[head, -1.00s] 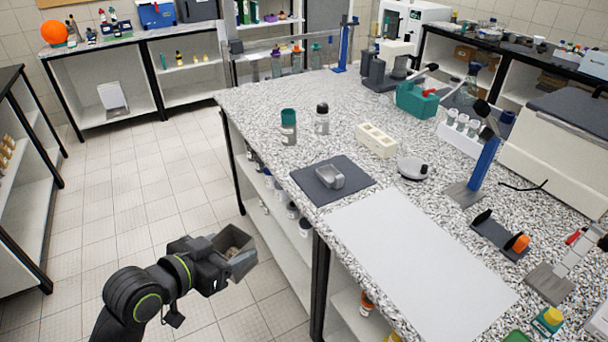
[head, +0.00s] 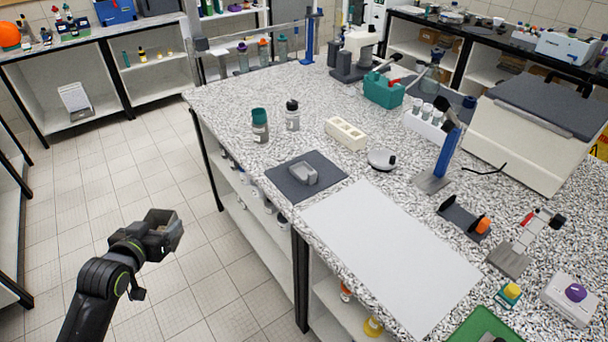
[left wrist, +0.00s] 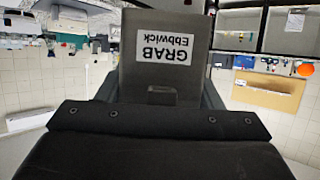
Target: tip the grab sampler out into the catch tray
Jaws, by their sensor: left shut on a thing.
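The grab sampler is a grey open box (head: 172,240), held up over the floor to the left of the bench, clear of it. In the left wrist view its grey face (left wrist: 160,75) bears a white label reading GRAB Ebbwick, upside down in the picture. My left gripper (head: 152,232) is shut on the sampler; its fingers are mostly hidden. What lies inside the sampler is too dark to tell. I cannot identify the catch tray for sure; a green tray-like thing (head: 485,326) is cut off at the bottom edge.
On the speckled bench lie a white sheet (head: 390,255) and a dark mat (head: 280,182) with a small grey dish (head: 305,174). Two bottles, a cream block (head: 346,133) and a blue stand (head: 447,155) stand behind. The tiled floor left of the bench is free.

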